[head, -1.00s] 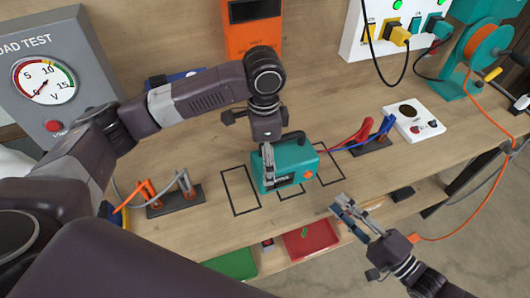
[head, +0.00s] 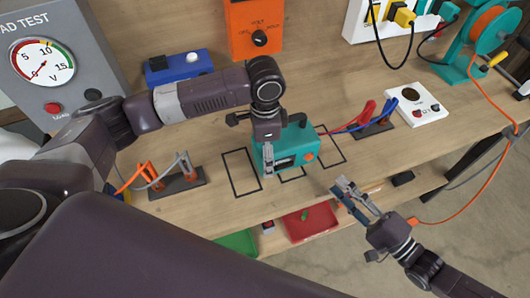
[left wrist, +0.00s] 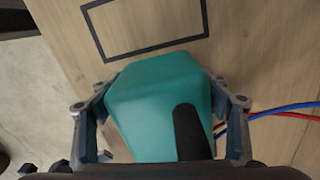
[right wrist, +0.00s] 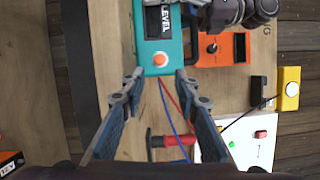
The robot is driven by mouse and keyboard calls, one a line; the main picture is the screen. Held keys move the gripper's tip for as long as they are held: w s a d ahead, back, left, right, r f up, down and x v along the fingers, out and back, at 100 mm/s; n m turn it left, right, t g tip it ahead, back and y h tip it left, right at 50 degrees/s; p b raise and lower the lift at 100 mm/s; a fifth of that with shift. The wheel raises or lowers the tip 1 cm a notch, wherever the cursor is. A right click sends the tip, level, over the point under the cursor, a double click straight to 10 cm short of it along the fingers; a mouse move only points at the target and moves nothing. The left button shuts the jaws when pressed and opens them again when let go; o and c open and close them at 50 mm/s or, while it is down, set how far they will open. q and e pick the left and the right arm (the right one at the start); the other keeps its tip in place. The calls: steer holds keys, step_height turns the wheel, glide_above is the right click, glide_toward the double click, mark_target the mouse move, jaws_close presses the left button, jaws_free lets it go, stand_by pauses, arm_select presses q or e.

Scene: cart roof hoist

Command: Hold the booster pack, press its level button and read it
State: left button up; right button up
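The booster pack (head: 300,140) is a teal box with a dark display and an orange round button (head: 309,156) on its front. It is over the middle black outline; I cannot tell if it touches the bench. My left gripper (left wrist: 160,88) is on it from above, a finger against each side and the dark handle (left wrist: 190,130) between them. In the right wrist view the button (right wrist: 160,60) sits under the LEVEL label; the display (right wrist: 157,22) shows no readable value. My right gripper (head: 350,190) is open and empty, in front of the pack and apart from it.
Red and blue clamps (head: 375,118) stand right of the pack, a white panel (head: 414,106) beyond. Orange and grey clamps (head: 172,180) stand at the left. A load tester (head: 50,65) and an orange volt box (head: 257,25) are behind. Red (head: 310,222) and green trays are below.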

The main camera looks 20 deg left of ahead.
arm_select(q)
steer(key=c, duration=1.5)
arm_select(e)
jaws_close()
